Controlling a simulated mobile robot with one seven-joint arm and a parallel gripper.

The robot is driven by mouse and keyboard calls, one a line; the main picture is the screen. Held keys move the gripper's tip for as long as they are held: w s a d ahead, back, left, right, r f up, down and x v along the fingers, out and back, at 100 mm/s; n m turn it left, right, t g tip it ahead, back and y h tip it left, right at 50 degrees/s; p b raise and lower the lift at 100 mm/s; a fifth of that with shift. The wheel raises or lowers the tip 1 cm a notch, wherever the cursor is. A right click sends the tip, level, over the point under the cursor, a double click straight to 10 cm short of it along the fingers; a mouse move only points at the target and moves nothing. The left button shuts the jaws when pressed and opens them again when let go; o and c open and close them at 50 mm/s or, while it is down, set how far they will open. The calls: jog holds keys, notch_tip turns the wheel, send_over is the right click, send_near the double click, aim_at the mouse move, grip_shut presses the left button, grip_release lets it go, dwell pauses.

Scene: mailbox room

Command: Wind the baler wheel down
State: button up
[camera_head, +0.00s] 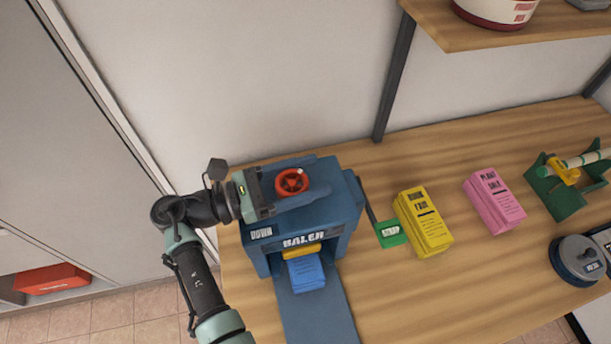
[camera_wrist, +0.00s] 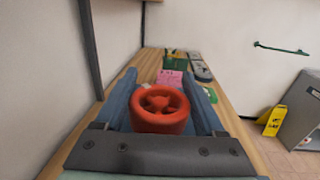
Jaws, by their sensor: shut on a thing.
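The blue baler (camera_head: 345,208) stands on the wooden table, with a BALER label on its front and a DOWN label at its left. Its red wheel (camera_head: 292,181) is on top and also shows in the wrist view (camera_wrist: 160,105). My gripper (camera_head: 303,184) reaches in from the left, low over the baler's top. Its two blue-grey fingers lie on either side of the wheel and are shut on it. A blue paper bundle (camera_head: 307,273) sits at the baler's front opening, under a yellow piece (camera_head: 302,250). The opening's inside is mostly hidden.
Right of the baler are a green tag (camera_head: 391,233), a yellow bundle (camera_head: 424,222) and a pink bundle (camera_head: 494,202). A green holder (camera_head: 556,195) and a grey round device (camera_head: 580,262) stand farther right. A shelf (camera_head: 470,32) overhangs the back, with a dark post (camera_head: 396,80).

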aim_at(308, 187)
jog(key=m+g, duration=0.1)
jog(key=m+g+b, duration=0.1)
jog(key=g, duration=0.1)
jog(key=m+g+b, duration=0.1)
jog(key=shift+s+f+g+h, duration=0.2)
jog(key=shift+s+g+h, duration=0.1)
jog(key=m+g+b, duration=0.1)
jog(key=b, duration=0.1)
jog(key=m+g+b, duration=0.1)
jog(key=g+b, duration=0.1)
jog(key=shift+s+f, duration=0.2)
jog(key=shift+s, duration=0.05)
jog(key=g+b, duration=0.1)
jog(key=b, duration=0.2)
jog(key=m+g+b, duration=0.1)
jog(key=b, duration=0.2)
jog(key=m+g+y+b, duration=0.1)
jog(key=b, duration=0.2)
jog(key=shift+s+f+g, duration=0.1)
jog(key=shift+s+g, duration=0.2)
jog(key=m+g+b, duration=0.1)
jog(key=b, duration=0.1)
jog(key=shift+s+a+r+y+b, duration=0.1)
jog(key=shift+r+y+b, duration=0.1)
jog(key=shift+y+b, duration=0.15)
jog(key=shift+r+b, duration=0.2)
jog(key=shift+b, duration=0.3)
